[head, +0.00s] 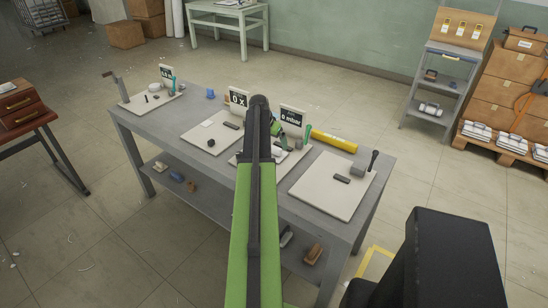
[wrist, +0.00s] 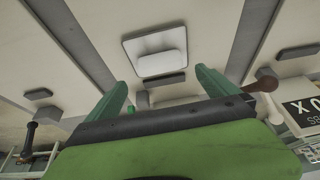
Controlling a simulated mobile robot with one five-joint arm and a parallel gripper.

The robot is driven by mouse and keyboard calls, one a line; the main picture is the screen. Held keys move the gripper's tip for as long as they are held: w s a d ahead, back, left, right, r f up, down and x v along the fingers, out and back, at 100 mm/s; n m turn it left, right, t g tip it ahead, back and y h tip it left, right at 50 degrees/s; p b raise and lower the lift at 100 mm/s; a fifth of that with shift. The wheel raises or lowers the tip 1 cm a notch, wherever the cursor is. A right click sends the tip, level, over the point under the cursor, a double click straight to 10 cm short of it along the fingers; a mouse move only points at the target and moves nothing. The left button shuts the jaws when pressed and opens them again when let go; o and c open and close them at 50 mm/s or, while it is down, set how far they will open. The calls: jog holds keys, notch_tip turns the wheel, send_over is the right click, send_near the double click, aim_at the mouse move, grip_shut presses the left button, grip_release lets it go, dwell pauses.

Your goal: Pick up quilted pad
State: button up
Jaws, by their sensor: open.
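A pale square pad (wrist: 156,44) with a dark edge and a white raised block on it shows in the wrist view, just beyond the fingertips. I cannot make out quilting on it. In the head view, a small white flat piece (head: 207,124) lies on the second board from the left; I cannot tell whether it is the quilted pad. My gripper (wrist: 161,78) is open, its two green fingers wide apart with nothing held between them. In the head view my arm hides most of the gripper and part of the board below it.
The grey workbench (head: 190,178) carries several pale boards with small dark parts. Black display signs (head: 293,116) and a yellow cylinder (head: 334,140) stand or lie along its back. The right board (head: 318,195) holds a dark block and a handled tool.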

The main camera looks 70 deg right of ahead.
aim_at(274, 147)
jog(key=b+x, duration=0.4)
jog(key=x, duration=0.1)
jog(key=shift+w+a+f, duration=0.15)
jog(key=shift+a+f, duration=0.1)
jog(key=shift+a, duration=0.05)
jog(key=shift+r, duration=0.2)
